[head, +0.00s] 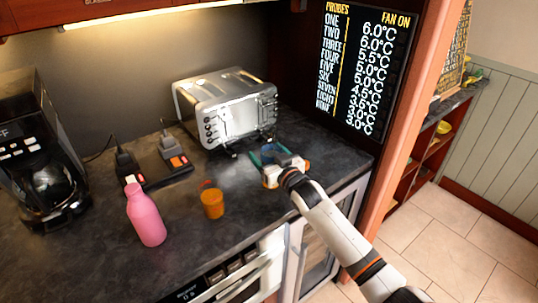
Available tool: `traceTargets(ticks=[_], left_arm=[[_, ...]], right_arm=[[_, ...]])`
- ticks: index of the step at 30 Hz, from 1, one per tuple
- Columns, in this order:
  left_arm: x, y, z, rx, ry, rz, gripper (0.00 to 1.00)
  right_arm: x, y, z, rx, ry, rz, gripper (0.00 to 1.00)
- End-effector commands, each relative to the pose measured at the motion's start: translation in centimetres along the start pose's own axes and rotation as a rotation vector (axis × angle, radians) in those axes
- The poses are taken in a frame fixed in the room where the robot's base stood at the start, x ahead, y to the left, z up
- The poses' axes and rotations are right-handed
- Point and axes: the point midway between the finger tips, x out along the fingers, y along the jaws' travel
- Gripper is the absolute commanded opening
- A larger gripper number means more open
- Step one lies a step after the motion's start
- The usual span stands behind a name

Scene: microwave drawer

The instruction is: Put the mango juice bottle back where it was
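My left gripper is not in view.
A small orange container (212,204) stands between the pink bottle and my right gripper. A silver toaster (228,108) stands at the back. A coffee maker (45,160) is at the left, with a power strip (152,168) holding plugs beside it. The counter (190,247) is bare in front.

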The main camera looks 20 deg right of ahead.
Motion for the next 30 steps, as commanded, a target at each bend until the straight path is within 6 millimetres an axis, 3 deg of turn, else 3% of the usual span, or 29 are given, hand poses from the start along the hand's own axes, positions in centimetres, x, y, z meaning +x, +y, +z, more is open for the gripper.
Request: traceTargets(ticks=[3,8,21,30], left_arm=[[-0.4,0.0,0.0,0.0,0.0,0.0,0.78],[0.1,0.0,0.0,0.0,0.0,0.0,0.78],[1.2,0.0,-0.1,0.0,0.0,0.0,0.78],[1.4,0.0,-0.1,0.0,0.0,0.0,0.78]], right_arm=[[0.0,0.0,0.6,0.0,-0.001,0.0,0.74],[-1.9,0.0,0.1,0.0,0.0,0.0,0.74],[-10.3,0.0,0.1,0.0,0.0,0.0,0.74],[-12.0,0.0,0.3,0.0,0.0,0.0,0.74]])
